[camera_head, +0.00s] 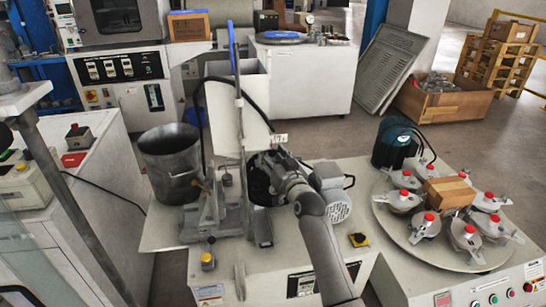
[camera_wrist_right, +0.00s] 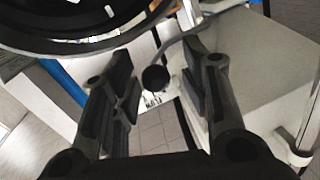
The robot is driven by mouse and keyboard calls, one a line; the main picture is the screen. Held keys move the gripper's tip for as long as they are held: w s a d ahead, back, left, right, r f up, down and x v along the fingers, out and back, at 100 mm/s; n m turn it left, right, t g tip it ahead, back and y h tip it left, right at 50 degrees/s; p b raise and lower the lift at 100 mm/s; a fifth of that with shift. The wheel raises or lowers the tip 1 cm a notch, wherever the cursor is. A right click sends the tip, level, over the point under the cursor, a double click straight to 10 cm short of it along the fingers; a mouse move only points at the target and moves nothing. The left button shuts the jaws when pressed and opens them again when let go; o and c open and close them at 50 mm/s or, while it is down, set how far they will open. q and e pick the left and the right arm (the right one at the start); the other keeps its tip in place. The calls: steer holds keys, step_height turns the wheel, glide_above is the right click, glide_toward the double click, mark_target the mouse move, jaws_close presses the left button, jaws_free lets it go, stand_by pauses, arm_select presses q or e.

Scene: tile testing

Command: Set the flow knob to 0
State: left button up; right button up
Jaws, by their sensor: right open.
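In the right wrist view a round black knob (camera_wrist_right: 155,78) shows between the two fingers of my right gripper (camera_wrist_right: 163,72), with a clear gap on both sides. A small white label with dark marks (camera_wrist_right: 152,100) is just below it; its reading is too blurred to tell. I take this knob to be the flow knob. In the head view my right gripper (camera_head: 268,167) is at the machine's upright part, just below a small white label (camera_head: 280,139). The knob is hidden there. My right gripper is open and empty. My left gripper is not in view.
A grey metal bucket (camera_head: 170,165) stands left of the upright. A motor (camera_head: 335,205) sits close to my right arm. A round plate (camera_head: 395,228) with several red-topped clamps is at the right. A black cable (camera_head: 197,120) loops beside the upright.

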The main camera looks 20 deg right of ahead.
steer(key=shift+r, duration=0.1)
steer(key=s, duration=0.8)
steer(key=shift+a, duration=0.25)
